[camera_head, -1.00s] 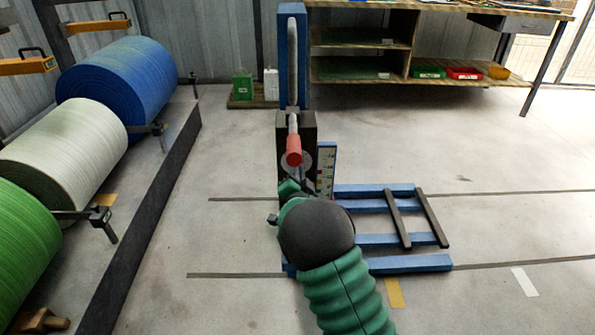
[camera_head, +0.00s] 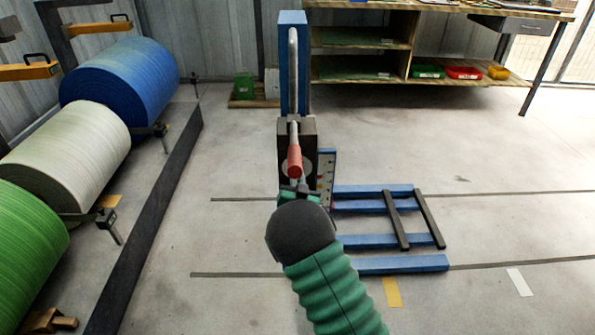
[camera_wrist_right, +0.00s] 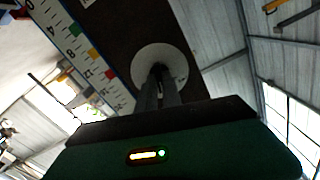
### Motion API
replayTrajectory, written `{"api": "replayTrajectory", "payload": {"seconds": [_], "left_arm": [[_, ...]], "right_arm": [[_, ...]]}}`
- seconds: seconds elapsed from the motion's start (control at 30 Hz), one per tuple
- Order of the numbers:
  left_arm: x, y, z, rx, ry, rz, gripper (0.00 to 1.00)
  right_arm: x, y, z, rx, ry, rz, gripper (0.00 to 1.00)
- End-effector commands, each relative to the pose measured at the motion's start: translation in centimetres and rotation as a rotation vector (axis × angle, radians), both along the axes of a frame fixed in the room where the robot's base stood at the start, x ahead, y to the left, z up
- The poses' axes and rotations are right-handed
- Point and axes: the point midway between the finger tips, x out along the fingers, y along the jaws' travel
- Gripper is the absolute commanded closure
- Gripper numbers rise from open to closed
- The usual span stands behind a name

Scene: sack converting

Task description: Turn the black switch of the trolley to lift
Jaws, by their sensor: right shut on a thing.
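The trolley has a blue mast (camera_head: 286,60), a dark box (camera_head: 310,140) and a blue base frame (camera_head: 375,190) on the floor. In the right wrist view a white round dial (camera_wrist_right: 180,62) sits on the dark box face, beside a scale strip (camera_wrist_right: 88,62) with numbers and coloured marks. My right gripper (camera_head: 296,190) is at the box, just below the red-gripped handle (camera_head: 294,160). Its two fingers (camera_wrist_right: 158,88) are close together at the dial's centre, shut on the black switch, which they mostly hide. The switch's angle cannot be read. My left gripper is not in view.
Blue, white and green rolls (camera_head: 75,150) lie at the left behind a dark floor rail (camera_head: 150,215). A wooden shelf bench (camera_head: 360,72) with small bins stands at the back. The floor right of the trolley is clear.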

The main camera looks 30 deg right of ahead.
Motion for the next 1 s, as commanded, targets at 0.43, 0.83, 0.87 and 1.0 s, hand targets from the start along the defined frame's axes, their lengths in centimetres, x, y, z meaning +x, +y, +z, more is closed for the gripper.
{"api": "replayTrajectory", "payload": {"seconds": [0.43, 0.83, 0.87, 1.0], "left_arm": [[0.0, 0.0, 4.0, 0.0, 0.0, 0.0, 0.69], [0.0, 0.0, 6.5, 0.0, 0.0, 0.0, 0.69], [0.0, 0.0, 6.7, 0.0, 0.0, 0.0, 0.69], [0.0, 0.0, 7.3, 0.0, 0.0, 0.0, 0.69]], "right_arm": [[0.0, 0.1, 0.3, -0.36, 0.224, 0.0, 1.0], [0.2, 0.3, 0.2, -0.677, 0.416, 0.003, 1.0], [0.2, 0.3, 0.2, -0.697, 0.428, 0.003, 1.0], [0.2, 0.3, 0.1, -0.783, 0.481, 0.002, 1.0]]}}
